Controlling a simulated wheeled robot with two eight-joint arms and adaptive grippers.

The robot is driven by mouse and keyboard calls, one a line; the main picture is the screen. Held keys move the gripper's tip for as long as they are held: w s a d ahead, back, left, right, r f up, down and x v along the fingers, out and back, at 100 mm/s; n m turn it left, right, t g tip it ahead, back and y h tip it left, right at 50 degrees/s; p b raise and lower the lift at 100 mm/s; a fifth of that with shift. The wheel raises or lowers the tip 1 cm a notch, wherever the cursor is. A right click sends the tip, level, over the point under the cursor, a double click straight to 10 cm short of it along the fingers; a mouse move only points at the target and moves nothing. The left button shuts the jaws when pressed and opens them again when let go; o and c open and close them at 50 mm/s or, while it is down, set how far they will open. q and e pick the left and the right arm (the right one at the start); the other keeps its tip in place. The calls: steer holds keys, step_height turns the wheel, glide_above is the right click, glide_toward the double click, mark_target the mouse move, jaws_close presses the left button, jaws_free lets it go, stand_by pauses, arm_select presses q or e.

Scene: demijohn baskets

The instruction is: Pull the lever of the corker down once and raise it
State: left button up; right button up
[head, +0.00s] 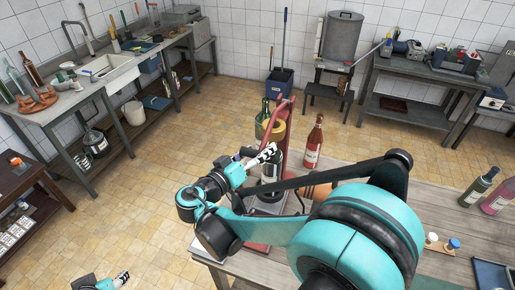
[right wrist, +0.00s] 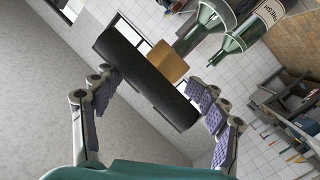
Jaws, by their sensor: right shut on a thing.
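My right gripper (head: 268,153) is at the corker's upper part. In the right wrist view, a thick black cylindrical grip (right wrist: 140,72), which looks like the lever's handle, lies across between its padded fingers. The gripper is shut on it. The rest of the lever is mostly hidden, so its exact angle is hard to tell. My left gripper (head: 121,279) shows only in part at the bottom left, away from the corker; its opening cannot be made out.
A red bottle (head: 314,146) stands right of the corker, and a green bottle (head: 263,119) beside it. More bottles (head: 478,187) stand at the workbench's right. A sink counter (head: 105,73) runs along the left wall. The tiled floor (head: 150,190) left of the workbench is clear.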

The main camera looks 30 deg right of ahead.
steer(key=r+g+y+p, duration=0.1)
steer(key=r+p, duration=0.3)
steer(key=w+d+r+y+p, duration=0.1)
steer(key=r+y+p, duration=0.1)
steer(key=r+p, duration=0.2)
steer(key=d+r+n+g+y+p, duration=0.1)
steer(key=r+p, duration=0.4)
steer(key=p, duration=0.1)
steer(key=shift+w+g+y, duration=0.3)
steer(key=shift+w, duration=0.05)
steer(key=d+r+p, duration=0.1)
steer(key=w+r+g+y+p, duration=0.1)
steer(key=r+p, duration=0.1)
steer(key=w+d+r+y+p, duration=0.1)
steer(key=shift+d+r+g, duration=0.3)
steer(key=shift+d+r, duration=0.05)
steer(key=shift+n+g+y, duration=0.3)
steer(key=shift+y, duration=0.2)
steer(key=w+d+r+p, duration=0.1)
steer(key=d+r, duration=0.1)
steer(key=w+d+r+p, duration=0.1)
steer(key=w+d+r, duration=0.1)
steer(key=shift+w+r+p, duration=0.1)
steer(key=shift+w+p, duration=0.1)
steer(key=shift+p, duration=0.1)
steer(key=shift+c, duration=0.3)
steer(key=shift+w+d+r, duration=0.5)
steer(key=shift+w+d, duration=0.2)
steer(key=shift+d, duration=0.05)
steer(key=o, duration=1.7)
